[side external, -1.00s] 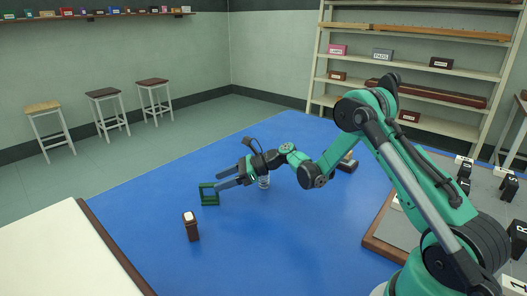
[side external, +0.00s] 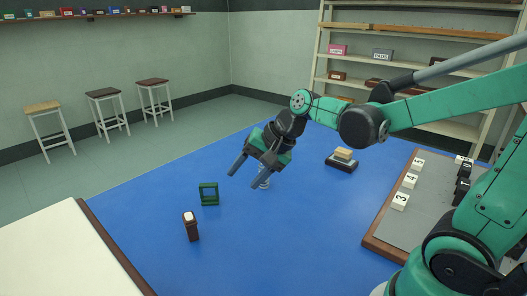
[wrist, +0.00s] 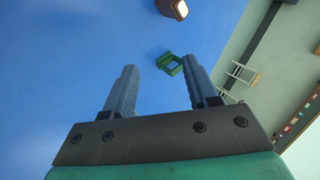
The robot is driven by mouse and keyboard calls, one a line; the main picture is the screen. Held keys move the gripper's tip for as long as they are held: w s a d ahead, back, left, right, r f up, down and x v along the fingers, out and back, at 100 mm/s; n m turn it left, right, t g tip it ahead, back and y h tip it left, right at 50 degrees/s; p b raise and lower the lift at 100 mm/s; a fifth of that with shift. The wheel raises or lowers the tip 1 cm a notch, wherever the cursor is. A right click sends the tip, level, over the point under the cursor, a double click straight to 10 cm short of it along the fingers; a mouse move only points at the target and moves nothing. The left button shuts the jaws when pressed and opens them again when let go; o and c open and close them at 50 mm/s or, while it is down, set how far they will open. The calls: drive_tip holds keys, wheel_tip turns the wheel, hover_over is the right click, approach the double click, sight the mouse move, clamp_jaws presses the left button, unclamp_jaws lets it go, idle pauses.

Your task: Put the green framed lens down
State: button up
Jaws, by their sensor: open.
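The green framed lens (side external: 209,194) stands upright on the blue table, left of the middle in the side view. It also shows in the wrist view (wrist: 169,63), beyond and between my fingertips. My gripper (side external: 243,180) is open and empty, up and to the right of the lens in the side view. Its two fingers are apart and do not touch the lens. In the wrist view my gripper (wrist: 162,85) shows clear space between its fingers.
A brown block with a white top (side external: 191,227) stands near the lens. A dark base with tan blocks (side external: 342,160) lies farther back. A grey board (side external: 398,213) with numbered blocks is at right. The front blue table is clear.

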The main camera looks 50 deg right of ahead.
drive_tip(key=s+n+t+h, duration=0.1)
drive_tip(key=s+n+h, duration=0.2)
drive_tip(key=s+n, duration=0.4)
drive_tip(key=n, duration=0.3)
drive_tip(key=shift+a, duration=0.35)
idle(0.4)
